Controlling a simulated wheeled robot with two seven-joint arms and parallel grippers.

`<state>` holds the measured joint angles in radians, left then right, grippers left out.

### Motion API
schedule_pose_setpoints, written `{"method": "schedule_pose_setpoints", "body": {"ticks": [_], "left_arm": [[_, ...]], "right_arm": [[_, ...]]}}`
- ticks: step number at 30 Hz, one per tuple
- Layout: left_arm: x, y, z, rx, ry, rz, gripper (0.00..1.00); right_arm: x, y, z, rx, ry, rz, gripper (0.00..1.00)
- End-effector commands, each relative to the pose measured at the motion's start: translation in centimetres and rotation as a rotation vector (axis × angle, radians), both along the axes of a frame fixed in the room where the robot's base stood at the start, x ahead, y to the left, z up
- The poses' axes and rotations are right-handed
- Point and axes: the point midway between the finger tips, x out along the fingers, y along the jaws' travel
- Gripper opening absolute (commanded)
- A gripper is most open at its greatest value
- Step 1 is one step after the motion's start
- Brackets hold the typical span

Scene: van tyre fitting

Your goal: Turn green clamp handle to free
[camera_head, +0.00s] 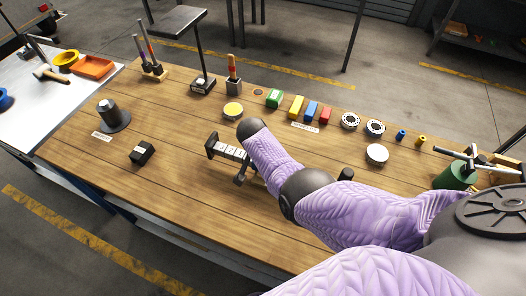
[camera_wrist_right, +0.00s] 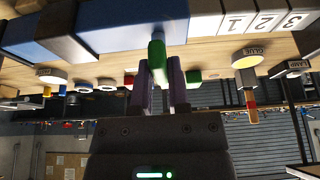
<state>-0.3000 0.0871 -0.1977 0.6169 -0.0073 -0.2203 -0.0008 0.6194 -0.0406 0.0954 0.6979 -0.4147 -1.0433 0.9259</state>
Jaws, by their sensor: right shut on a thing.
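The green clamp handle (camera_wrist_right: 157,58) stands out in the right wrist view, just below a blue part (camera_wrist_right: 130,35). My right gripper (camera_wrist_right: 161,72) is shut on the green handle, with a finger on each side of it. In the head view my right arm covers the handle and the gripper. A dark fixture with a row of pale numbered blocks (camera_head: 232,152) shows just left of my arm; these blocks also appear in the wrist view (camera_wrist_right: 235,22). My left gripper is in neither view.
Coloured blocks (camera_head: 296,106), round tins (camera_head: 350,121) and a yellow-topped tin (camera_head: 233,111) line the table's far side. A black cube (camera_head: 141,152) and a dark flanged post (camera_head: 112,116) stand at left. The table's front left is clear.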

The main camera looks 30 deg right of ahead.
Motion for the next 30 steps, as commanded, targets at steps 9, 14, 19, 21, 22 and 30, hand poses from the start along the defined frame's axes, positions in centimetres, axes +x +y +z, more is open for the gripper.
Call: {"method": "schedule_pose_setpoints", "body": {"ticks": [9,14,19,21,22,30], "left_arm": [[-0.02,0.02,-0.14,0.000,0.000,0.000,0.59],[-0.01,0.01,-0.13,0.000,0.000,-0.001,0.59],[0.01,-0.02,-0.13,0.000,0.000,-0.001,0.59],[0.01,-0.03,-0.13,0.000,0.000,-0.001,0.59],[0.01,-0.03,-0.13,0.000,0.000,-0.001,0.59],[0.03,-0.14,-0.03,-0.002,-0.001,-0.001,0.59]], "right_arm": [[-0.01,0.04,-0.03,0.002,0.001,-0.026,0.00],[-0.02,0.04,-0.03,0.002,0.001,-0.026,0.00],[-0.03,0.04,-0.03,0.002,0.001,-0.026,0.35],[-0.02,0.04,-0.03,0.002,0.001,-0.025,0.50],[-0.02,0.04,-0.03,0.002,0.001,-0.025,0.56],[-0.02,0.04,0.09,0.001,0.000,-0.025,0.56]]}}
